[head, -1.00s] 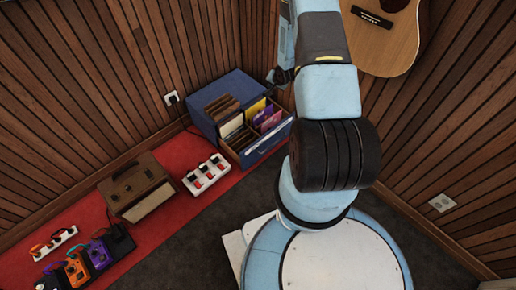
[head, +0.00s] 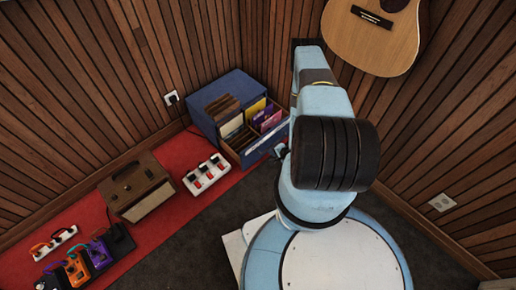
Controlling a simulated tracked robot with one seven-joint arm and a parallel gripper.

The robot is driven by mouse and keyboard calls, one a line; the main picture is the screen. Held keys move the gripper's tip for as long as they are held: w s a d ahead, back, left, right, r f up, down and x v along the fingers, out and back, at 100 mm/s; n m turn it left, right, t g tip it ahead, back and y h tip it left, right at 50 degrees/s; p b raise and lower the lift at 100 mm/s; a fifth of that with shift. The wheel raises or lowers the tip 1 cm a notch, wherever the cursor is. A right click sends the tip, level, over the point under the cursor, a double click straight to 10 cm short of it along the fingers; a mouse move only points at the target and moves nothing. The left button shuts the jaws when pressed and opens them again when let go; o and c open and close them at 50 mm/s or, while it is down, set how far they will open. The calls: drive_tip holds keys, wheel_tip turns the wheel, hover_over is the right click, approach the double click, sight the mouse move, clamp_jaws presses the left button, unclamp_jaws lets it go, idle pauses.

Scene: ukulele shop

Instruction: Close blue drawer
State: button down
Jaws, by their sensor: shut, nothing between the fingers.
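The blue drawer (head: 262,146) is pulled out of the blue cabinet (head: 236,86) in the back corner. It holds brown, cream, yellow and purple sleeves in compartments. My gripper (head: 280,150) is low, just outside the drawer's front panel, towards its right part. Only a small dark and blue bit of it shows, the rest being hidden behind my arm. It is shut and empty. I cannot tell whether it touches the panel.
A white power strip with red switches (head: 206,174) lies on the red carpet (head: 165,240) left of the drawer. A brown amplifier (head: 138,186) and several pedals (head: 76,268) stand farther left. A guitar (head: 372,38) hangs on the slatted wall. Dark floor in front of the drawer is clear.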

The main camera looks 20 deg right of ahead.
approach(255, 147)
drive_tip(key=s+f+x, duration=0.1)
drive_tip(key=x, duration=0.3)
drive_tip(key=shift+w+a+r, duration=0.1)
drive_tip(key=shift+w+a, duration=0.1)
drive_tip(key=shift+w, duration=0.35)
drive_tip(key=shift+w+a, duration=0.2)
drive_tip(key=shift+w, duration=0.35)
drive_tip(key=shift+w, duration=0.1)
